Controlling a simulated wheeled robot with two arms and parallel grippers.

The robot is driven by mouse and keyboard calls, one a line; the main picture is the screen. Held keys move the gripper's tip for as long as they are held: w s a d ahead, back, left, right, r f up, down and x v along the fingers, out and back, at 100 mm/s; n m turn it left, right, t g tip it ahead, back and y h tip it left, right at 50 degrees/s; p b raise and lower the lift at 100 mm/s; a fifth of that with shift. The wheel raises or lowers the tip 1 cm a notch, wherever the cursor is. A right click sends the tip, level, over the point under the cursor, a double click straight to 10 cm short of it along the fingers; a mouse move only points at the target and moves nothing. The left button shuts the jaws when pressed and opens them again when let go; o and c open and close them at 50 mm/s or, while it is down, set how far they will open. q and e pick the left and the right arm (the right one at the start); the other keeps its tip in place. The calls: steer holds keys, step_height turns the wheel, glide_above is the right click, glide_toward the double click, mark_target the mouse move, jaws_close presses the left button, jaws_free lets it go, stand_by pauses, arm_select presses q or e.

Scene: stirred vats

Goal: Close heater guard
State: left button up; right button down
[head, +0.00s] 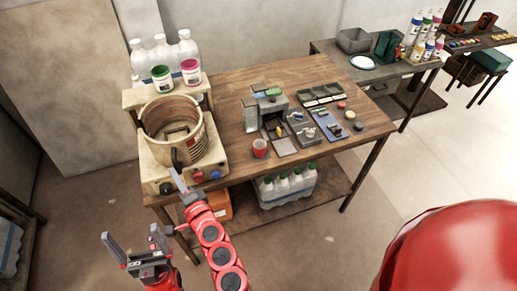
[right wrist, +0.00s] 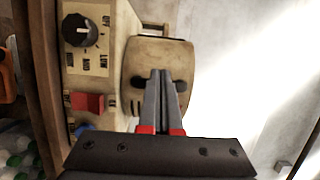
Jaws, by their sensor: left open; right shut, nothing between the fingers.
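The heater (head: 213,150) is a worn beige unit at the left end of the wooden table. A round ribbed beige vat (head: 157,107) sits in it. In the right wrist view, a beige rounded panel (right wrist: 150,55), which looks like the heater guard, lies beside the control face (right wrist: 100,70). I cannot tell how far it stands open. My right gripper (head: 174,176) is shut and empty at the heater's front; its fingertips (right wrist: 160,73) overlap the panel, and contact is unclear. My left gripper (head: 135,243) is open and empty, low in front of the table.
A black knob (right wrist: 80,30) and red switch (right wrist: 88,103) are on the control face. Two paint pots (head: 162,77) and clear bottles (head: 160,55) stand behind the vat. An orange box (head: 218,203) is below.

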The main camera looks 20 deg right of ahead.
steer(key=w+a, duration=0.1)
steer(key=a, duration=0.1)
steer(key=w+a+b, duration=0.1)
steer(key=w+a, duration=0.1)
steer(key=shift+w+a, duration=0.2)
steer(key=shift+a, duration=0.1)
steer(key=shift+s+d, duration=0.1)
steer(key=shift+s, duration=0.05)
stand_by(1.2)
